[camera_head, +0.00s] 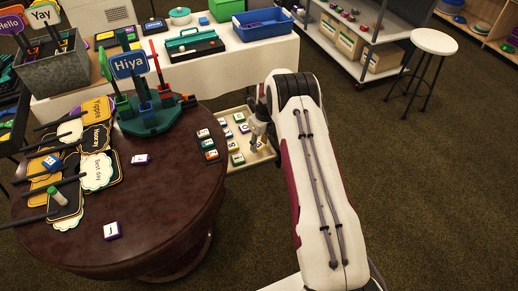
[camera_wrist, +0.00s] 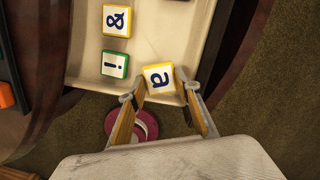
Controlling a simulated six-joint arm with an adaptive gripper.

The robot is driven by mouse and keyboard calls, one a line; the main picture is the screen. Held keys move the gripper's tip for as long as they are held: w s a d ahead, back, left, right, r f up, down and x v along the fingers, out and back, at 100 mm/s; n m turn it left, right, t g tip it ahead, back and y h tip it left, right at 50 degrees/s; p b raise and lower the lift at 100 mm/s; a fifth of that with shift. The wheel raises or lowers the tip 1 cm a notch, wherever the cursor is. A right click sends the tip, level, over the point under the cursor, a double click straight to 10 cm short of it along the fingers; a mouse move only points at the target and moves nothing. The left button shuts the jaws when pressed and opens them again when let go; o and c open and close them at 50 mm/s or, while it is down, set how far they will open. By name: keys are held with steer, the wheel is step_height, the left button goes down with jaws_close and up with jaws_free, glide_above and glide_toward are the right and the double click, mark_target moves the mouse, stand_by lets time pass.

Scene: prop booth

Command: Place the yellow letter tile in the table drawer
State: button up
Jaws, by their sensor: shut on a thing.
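A yellow-edged tile with a dark "a" (camera_wrist: 158,79) sits between the fingers of my gripper (camera_wrist: 160,92) in the wrist view. My gripper is shut on it. The tile shows over the near end of the open table drawer (camera_wrist: 170,40); whether it touches the drawer floor I cannot tell. In the head view the pale drawer (camera_head: 273,153) is pulled out on the right of the round table, and my gripper (camera_head: 258,133) is over its right side. The held tile is hard to make out there.
A yellow-edged "&" tile (camera_wrist: 116,20) and a green-edged "i" tile (camera_wrist: 114,64) lie in the drawer left of the held tile. More tiles lie on the round dark table (camera_head: 180,215). A teal stand with signs (camera_head: 150,122) is behind.

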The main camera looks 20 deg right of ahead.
mark_target(260, 146)
steer(key=shift+f, duration=1.8)
steer(key=shift+f, duration=0.15)
steer(key=o, duration=0.9)
steer(key=shift+s+d+r, duration=0.1)
steer(key=shift+s+r, duration=0.2)
steer(key=shift+r, duration=1.75)
steer(key=shift+s+d+r, duration=0.15)
steer(key=shift+s+r, duration=0.1)
steer(key=shift+r, duration=1.75)
steer(key=shift+s+d+r, duration=0.1)
steer(key=shift+s+r, duration=0.2)
steer(key=shift+r, duration=1.75)
